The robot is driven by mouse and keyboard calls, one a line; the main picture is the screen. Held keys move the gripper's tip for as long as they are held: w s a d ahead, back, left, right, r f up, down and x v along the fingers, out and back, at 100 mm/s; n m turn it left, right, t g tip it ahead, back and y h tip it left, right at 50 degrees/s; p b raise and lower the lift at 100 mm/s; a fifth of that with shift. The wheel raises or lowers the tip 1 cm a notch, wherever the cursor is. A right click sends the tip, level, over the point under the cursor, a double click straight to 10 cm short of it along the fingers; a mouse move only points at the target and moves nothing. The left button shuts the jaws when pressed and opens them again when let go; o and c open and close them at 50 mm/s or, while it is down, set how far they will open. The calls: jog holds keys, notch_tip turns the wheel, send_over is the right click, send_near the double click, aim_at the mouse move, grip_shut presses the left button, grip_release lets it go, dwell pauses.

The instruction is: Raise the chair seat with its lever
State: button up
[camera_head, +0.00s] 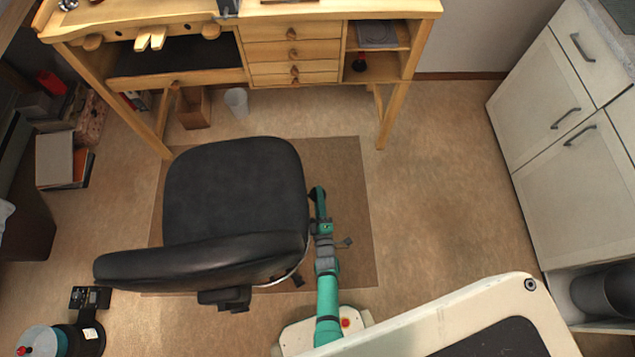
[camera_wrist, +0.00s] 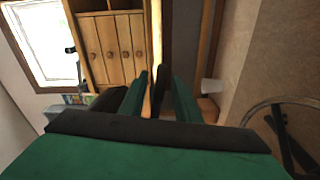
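The black chair seat (camera_head: 235,190) is in the middle of the head view, its backrest (camera_head: 205,262) toward me. My gripper (camera_head: 317,192) is low at the seat's right edge, partly hidden in that view. In the wrist view, my gripper (camera_wrist: 160,80) shows two green fingers apart, with a slim dark piece (camera_wrist: 158,92) between them. It may be the chair lever; I cannot tell whether it touches a finger. A dark edge, probably the seat (camera_wrist: 103,101), lies left of the fingers. The head view does not show the lever clearly.
A wooden workbench (camera_head: 292,50) with drawers stands beyond the chair. A brown mat (camera_head: 345,225) lies under the chair. White cabinets (camera_head: 560,110) stand at the right, with clear floor between. A white bin (camera_head: 237,102) stands under the bench. A chair foot ring (camera_wrist: 262,105) shows at right in the wrist view.

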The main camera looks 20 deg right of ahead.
jog(key=shift+x, duration=2.85)
jog(key=shift+d, duration=0.1)
grip_shut()
